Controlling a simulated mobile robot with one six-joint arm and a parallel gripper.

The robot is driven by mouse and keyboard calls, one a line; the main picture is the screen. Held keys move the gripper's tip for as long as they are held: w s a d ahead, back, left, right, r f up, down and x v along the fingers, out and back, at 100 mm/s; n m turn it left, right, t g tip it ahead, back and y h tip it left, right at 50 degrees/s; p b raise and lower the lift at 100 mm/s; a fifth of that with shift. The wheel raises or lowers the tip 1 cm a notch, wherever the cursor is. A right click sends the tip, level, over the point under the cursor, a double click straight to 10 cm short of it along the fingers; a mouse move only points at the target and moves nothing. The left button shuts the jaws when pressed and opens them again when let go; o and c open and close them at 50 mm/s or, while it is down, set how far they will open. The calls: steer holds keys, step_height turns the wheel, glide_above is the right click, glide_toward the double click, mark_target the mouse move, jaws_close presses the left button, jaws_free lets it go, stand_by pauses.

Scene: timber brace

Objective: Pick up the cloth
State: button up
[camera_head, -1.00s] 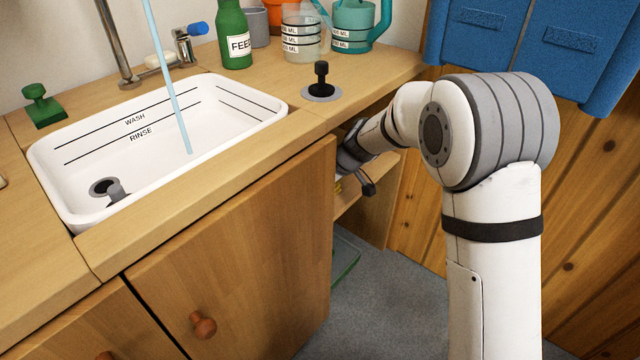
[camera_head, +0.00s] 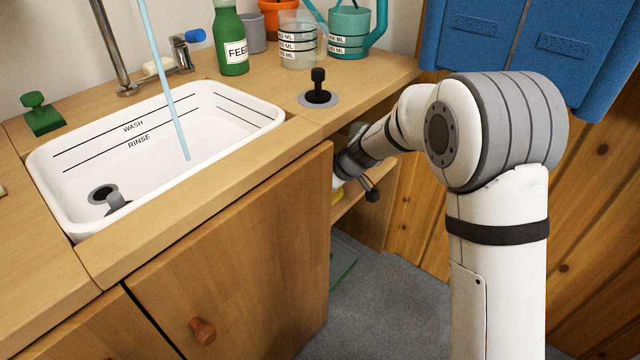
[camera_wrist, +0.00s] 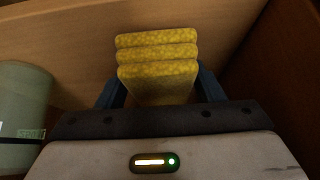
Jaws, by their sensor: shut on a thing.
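The yellow cloth (camera_wrist: 157,70), a folded stack with several layers, sits upright between the two blue fingers of my gripper (camera_wrist: 158,88) in the wrist view. The fingers press on its left and right sides. The fingers themselves are hidden there behind the cabinet door and my wrist.
A pale green container (camera_wrist: 22,105) is close on the left inside the cabinet, and a wooden panel (camera_wrist: 270,75) is on the right. Above are the counter (camera_head: 385,75) and the sink (camera_head: 215,120).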

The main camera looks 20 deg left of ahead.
steer(key=s+d, duration=0.3)
steer(key=d, duration=0.4)
steer(key=s+d, duration=0.3)
steer(key=d, duration=0.5)
steer(key=shift+s, duration=0.15)
